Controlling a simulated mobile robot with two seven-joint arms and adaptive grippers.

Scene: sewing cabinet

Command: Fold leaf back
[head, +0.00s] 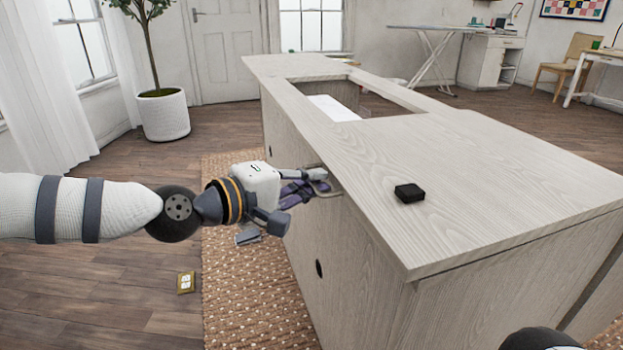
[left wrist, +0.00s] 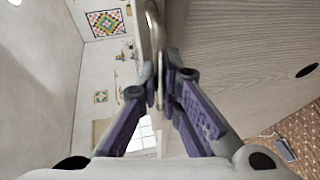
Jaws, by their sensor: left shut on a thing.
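The sewing cabinet (head: 470,175) has a pale wood-grain top with a rectangular opening towards its far end; a white surface (head: 334,108) shows inside. I cannot tell the leaf's outline from the rest of the wood. A metal loop handle (head: 317,169) is at the left long edge of the top. My left gripper (head: 318,187) is shut on this handle. In the left wrist view the fingers (left wrist: 161,80) close around the handle (left wrist: 152,38), beside the wood panel (left wrist: 240,45). The fingers hide part of the handle. My right gripper is out of view.
A small black box (head: 409,193) lies on the cabinet top. A woven rug (head: 245,305) lies beside the cabinet, with a grey object (head: 248,235) on it. A small yellow object (head: 186,283) is on the floor. A potted tree (head: 165,115) stands at the back left.

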